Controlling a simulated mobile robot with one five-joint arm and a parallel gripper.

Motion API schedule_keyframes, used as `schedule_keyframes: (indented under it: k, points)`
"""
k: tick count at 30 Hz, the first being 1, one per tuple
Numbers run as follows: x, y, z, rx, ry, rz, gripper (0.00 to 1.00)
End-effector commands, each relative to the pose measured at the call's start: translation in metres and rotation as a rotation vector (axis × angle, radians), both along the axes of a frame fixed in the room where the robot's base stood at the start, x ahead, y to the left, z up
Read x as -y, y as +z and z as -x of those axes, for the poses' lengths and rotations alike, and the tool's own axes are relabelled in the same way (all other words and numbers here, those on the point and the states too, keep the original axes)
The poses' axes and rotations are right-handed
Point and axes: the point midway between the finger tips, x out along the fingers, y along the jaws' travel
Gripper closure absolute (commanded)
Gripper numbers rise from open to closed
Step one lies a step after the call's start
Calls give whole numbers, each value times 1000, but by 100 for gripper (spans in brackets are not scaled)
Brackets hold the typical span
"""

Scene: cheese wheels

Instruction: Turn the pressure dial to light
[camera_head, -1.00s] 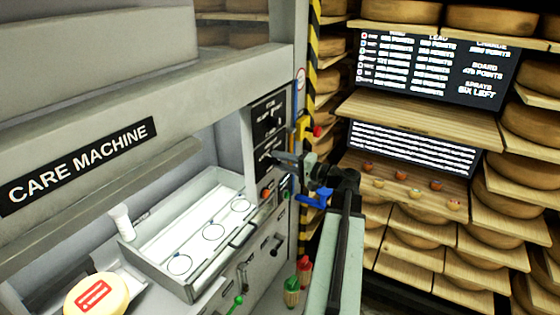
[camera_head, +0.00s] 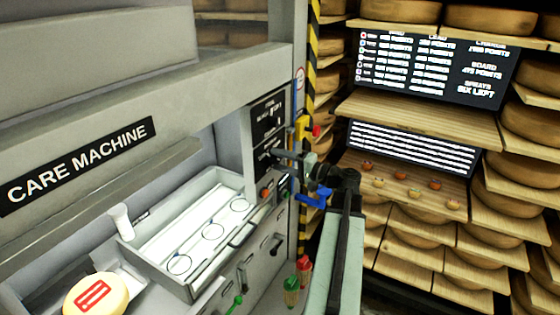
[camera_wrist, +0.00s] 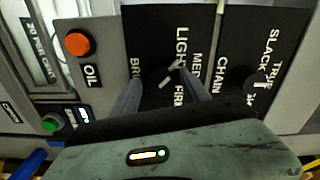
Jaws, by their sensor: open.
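The pressure dial (camera_wrist: 158,77) is a dark knob on a black panel in the wrist view, with the words LIGHT, MED and FIRM around it. A short pale mark shows by the knob, but which word it points to is unclear. My gripper (camera_wrist: 152,76) is open, with one finger on each side of the dial; I cannot tell whether they touch it. In the head view my gripper (camera_head: 282,156) is at the control panel of the care machine (camera_head: 225,105) and hides the dial.
A second dial (camera_wrist: 243,80) labelled TRUE and SLACK sits to the right. An orange OIL button (camera_wrist: 77,44) and a green button (camera_wrist: 50,123) are at left. A tray (camera_head: 170,249), a cheese wheel (camera_head: 96,297) and small bottles (camera_head: 291,291) are near the machine.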

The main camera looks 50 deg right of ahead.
Motion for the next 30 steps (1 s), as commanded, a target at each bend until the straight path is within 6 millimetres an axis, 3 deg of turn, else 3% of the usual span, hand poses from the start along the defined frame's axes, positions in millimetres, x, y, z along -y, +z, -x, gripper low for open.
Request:
schedule_keyframes:
  k: [12,30]
  points:
    - [17,0,67,-1,-2,0,46]
    - [18,2,73,0,1,0,46]
